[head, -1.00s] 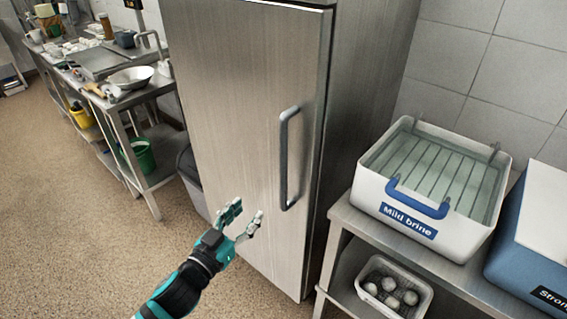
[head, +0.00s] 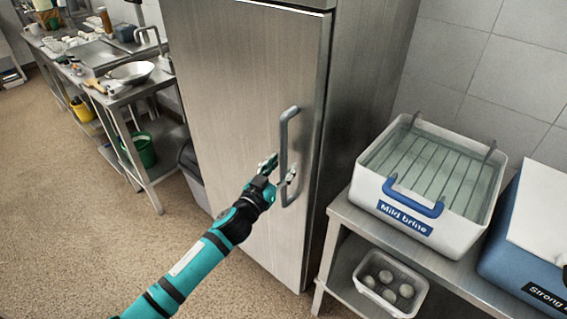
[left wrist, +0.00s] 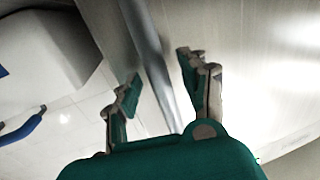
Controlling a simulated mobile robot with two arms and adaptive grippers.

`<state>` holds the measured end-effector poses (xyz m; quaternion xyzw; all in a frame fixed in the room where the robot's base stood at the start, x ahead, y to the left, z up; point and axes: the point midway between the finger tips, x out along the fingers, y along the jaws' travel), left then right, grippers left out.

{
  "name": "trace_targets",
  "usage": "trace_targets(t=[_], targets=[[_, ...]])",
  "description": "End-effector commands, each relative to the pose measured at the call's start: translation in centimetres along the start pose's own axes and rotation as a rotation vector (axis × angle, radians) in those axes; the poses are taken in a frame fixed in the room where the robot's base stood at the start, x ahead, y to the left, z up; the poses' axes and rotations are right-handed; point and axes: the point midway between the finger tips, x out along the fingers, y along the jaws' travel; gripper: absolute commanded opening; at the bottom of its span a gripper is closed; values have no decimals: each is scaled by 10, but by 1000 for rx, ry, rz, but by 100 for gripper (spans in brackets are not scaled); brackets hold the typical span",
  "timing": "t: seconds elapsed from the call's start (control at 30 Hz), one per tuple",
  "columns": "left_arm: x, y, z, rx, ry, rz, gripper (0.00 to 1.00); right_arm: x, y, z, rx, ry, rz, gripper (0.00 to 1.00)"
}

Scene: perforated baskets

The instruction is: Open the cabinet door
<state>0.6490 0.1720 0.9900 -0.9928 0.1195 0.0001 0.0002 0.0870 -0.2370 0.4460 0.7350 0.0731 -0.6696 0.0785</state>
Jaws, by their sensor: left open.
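The steel cabinet door (head: 225,110) is shut and fills the middle of the head view. Its vertical bar handle (head: 284,135) is near the door's right edge. My left gripper (head: 280,170) is open at the lower part of the handle. In the left wrist view the handle (left wrist: 150,65) runs between the two spread fingers of the gripper (left wrist: 158,88), with a gap visible to each side. The fingers do not appear closed on it. My right gripper is not in view.
A white tub labelled "Mild brine" (head: 408,228) stands on a steel table (head: 345,215) right of the cabinet, beside a blue box (head: 515,270). A small basket (head: 365,290) sits on the shelf below. Open floor (head: 80,230) lies to the left.

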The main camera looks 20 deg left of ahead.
Motion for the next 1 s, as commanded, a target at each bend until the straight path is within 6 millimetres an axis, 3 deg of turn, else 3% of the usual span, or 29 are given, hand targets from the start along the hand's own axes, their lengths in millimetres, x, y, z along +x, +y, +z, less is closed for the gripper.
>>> trace_targets(t=[0.13,0.43,0.77,1.0], targets=[[10,1,0,-1,0,1,44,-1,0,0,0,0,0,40],[12,1,0,-1,-1,1,44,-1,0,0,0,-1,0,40],[12,0,0,0,-1,1,1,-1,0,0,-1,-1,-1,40],[12,1,0,0,-1,1,0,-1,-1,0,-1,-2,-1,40]])
